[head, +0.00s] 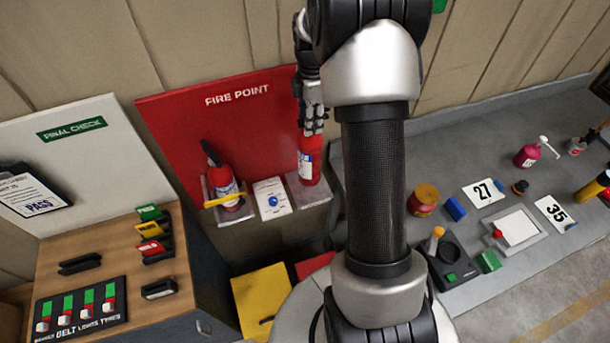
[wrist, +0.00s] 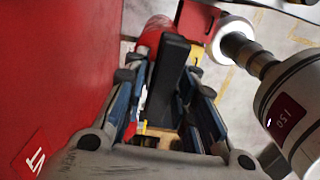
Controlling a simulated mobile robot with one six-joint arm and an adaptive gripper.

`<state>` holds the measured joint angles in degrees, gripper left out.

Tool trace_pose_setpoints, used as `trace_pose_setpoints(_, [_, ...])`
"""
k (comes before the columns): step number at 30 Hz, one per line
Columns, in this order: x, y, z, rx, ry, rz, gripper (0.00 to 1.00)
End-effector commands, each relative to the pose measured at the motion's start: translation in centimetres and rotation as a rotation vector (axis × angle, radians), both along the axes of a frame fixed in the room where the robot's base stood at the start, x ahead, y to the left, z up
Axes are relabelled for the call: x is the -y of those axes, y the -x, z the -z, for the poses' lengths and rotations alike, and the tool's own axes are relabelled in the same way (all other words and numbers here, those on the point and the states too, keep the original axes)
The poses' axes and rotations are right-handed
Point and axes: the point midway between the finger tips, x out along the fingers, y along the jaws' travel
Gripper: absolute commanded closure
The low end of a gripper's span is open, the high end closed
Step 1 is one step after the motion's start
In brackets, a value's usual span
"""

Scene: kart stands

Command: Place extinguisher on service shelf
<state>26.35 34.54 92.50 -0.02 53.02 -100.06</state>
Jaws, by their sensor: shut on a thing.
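My gripper (head: 312,112) is shut on a red extinguisher (head: 309,160) with a white label, in front of the right side of the red FIRE POINT board (head: 236,95). In the wrist view, the black handle (wrist: 166,80) of this extinguisher is between my fingers, with its red body (wrist: 155,30) beyond. It looks upright over the small grey right shelf (head: 320,194); I cannot tell whether its base touches. A second red extinguisher (head: 223,181) with a black top stands on the left shelf (head: 238,213), behind a yellow strap. No label naming the service shelf is readable.
A white card with a blue knob (head: 272,199) sits between the shelves. A wooden desk (head: 120,265) with switches stands left. A grey counter (head: 450,150) with bottles and number cards lies right, partly behind my arm.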

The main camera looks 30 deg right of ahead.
Motion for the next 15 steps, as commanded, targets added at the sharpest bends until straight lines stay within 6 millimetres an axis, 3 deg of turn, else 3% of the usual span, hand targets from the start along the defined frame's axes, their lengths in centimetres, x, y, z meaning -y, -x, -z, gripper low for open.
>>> trace_pose_setpoints(3, [0.6,0.0,0.0,0.003,0.001,-0.026,1.0])
trace_pose_setpoints(15, [0.6,-0.1,5.5,0.004,0.002,-0.031,1.0])
